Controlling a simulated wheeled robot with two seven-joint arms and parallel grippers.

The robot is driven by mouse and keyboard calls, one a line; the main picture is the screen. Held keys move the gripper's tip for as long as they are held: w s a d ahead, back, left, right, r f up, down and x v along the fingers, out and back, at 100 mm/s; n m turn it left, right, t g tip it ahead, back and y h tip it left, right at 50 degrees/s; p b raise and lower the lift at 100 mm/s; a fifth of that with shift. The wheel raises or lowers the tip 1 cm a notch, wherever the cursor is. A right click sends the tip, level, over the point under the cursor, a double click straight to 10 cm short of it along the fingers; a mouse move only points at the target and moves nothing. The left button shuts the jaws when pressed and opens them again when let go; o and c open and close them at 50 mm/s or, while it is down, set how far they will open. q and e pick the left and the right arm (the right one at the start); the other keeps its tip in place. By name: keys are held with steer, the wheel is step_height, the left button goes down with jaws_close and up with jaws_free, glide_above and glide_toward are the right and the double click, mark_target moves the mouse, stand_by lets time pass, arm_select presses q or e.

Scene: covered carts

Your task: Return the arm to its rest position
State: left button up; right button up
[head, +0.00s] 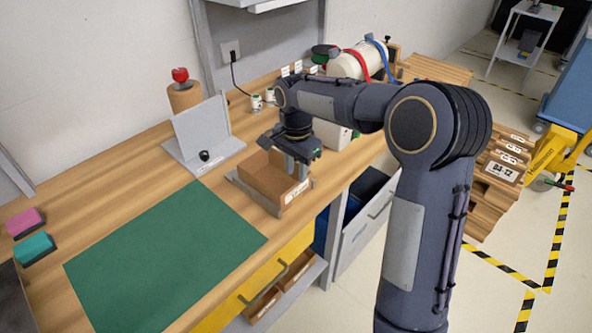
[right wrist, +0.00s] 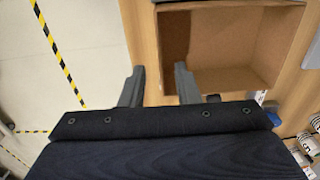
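My right arm (head: 410,230) rises from the bottom of the head view and bends left over the workbench. My right gripper (head: 300,170) hangs at the right side of an open brown box (head: 262,188). In the right wrist view, the two fingers of my right gripper (right wrist: 159,74) are apart, with nothing visibly clamped. The empty-looking box (right wrist: 225,40) has its left wall in line with the gap between the fingers; I cannot tell whether they touch it. My left gripper is not in view.
The box sits on the workbench (head: 120,187) near its front edge. A green mat (head: 165,258), a grey stand (head: 203,130) and pink (head: 26,222) and teal (head: 34,248) blocks lie to the left. A cream cylinder with straps (head: 350,66) is behind the arm. Wooden crates (head: 488,195) stand right.

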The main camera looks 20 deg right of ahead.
steer(key=shift+s, duration=0.1)
steer(key=s+r+n+t+y, duration=0.1)
steer(key=s+r+n, duration=0.2)
steer(key=s, duration=0.4)
steer(key=s+r+n+t+y, duration=0.1)
steer(key=s+r+n+t, duration=0.15)
steer(key=s, duration=0.45)
steer(key=s+a+f+n+t+y, duration=0.1)
steer(key=s+a+n, duration=0.1)
steer(key=s, duration=0.4)
steer(key=s+a+f+n+t, duration=0.1)
steer(key=s+a+f+n, duration=0.1)
steer(key=s, duration=0.5)
steer(key=shift+s+a+n+y, duration=0.25)
steer(key=shift+a+n+y, duration=0.2)
steer(key=shift+n, duration=0.6)
